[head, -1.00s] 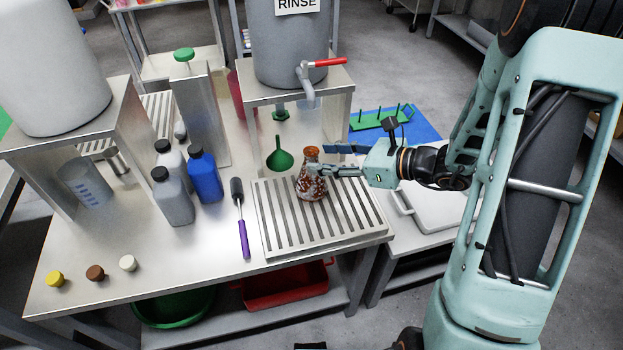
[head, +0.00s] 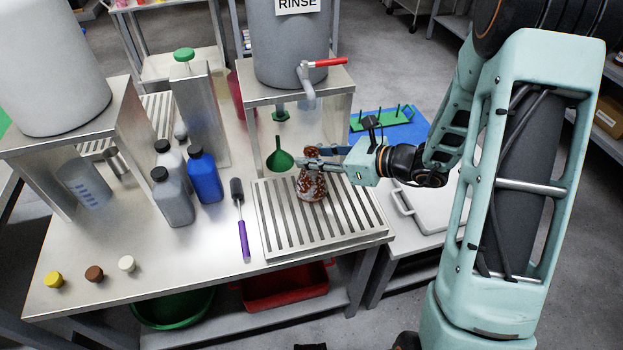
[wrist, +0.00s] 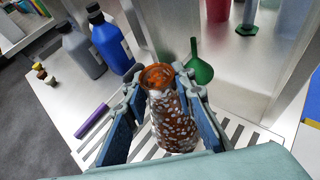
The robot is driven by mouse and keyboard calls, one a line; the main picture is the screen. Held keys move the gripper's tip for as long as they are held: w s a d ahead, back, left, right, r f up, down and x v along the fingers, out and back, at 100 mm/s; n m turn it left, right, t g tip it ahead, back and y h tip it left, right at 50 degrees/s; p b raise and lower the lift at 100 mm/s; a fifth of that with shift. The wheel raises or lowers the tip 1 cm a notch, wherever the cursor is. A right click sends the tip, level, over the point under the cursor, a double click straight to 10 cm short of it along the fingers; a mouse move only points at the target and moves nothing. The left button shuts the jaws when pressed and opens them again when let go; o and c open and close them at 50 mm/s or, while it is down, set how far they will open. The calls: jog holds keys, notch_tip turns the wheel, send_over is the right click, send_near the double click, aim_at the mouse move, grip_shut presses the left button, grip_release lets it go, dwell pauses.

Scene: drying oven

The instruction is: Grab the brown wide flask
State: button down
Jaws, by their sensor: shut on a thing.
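The brown wide flask (head: 311,187) has a brown rim and a body with pale speckles. It stands upright on the slotted drain rack (head: 272,240). My gripper (head: 316,163) comes from the right and is shut on the flask's upper part, near its neck. In the wrist view the flask (wrist: 170,120) sits between my two blue-padded fingers, its open mouth facing the camera. The fingers hide part of its sides.
A green funnel (head: 280,158) stands just behind the flask. The rinse tank's tap (head: 306,80) hangs above and behind. A blue bottle (head: 205,178), grey bottles (head: 172,200) and a purple-handled brush (head: 243,238) are to the left.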

jog(key=shift+r, duration=0.25)
dwell(0.4)
